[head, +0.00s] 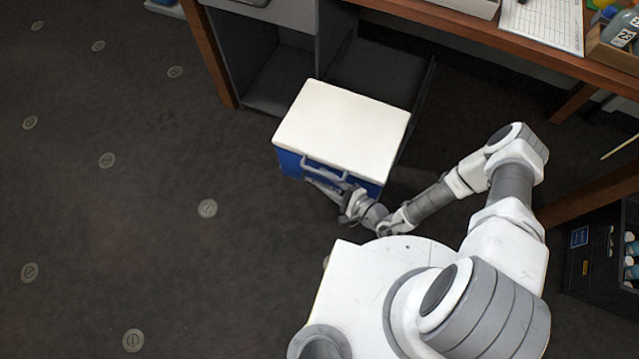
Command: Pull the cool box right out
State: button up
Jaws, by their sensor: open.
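The cool box (342,127) is a blue box with a cream-white lid. It stands on the dark floor in front of the desk's lower shelf unit, its back end close to the dark open bay. A grey handle (325,168) runs along its near blue side. My gripper (333,186) is at that near side, just below the handle. Its jaws are open, and the handle and box edge partly hide the fingertips. I cannot tell whether they touch the handle.
The grey shelf unit (322,38) stands under the wooden desk (480,38) behind the box. A dark crate with bottles (593,250) is at the right. The carpet (150,200) at left is clear, with flat round floor discs.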

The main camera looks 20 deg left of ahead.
aim_at(363, 177)
jog(key=d+r, duration=0.1)
jog(key=d, duration=0.2)
jog(key=w+d+r+p, duration=0.1)
jog(key=d+r, duration=0.1)
jog(key=d, duration=0.1)
jog(key=w+d+r, duration=0.1)
jog(key=d+r, duration=0.1)
jog(key=d, duration=0.2)
jog(key=shift+d+r+p, duration=0.1)
jog(key=shift+r+p, duration=0.1)
jog(key=shift+p, duration=0.1)
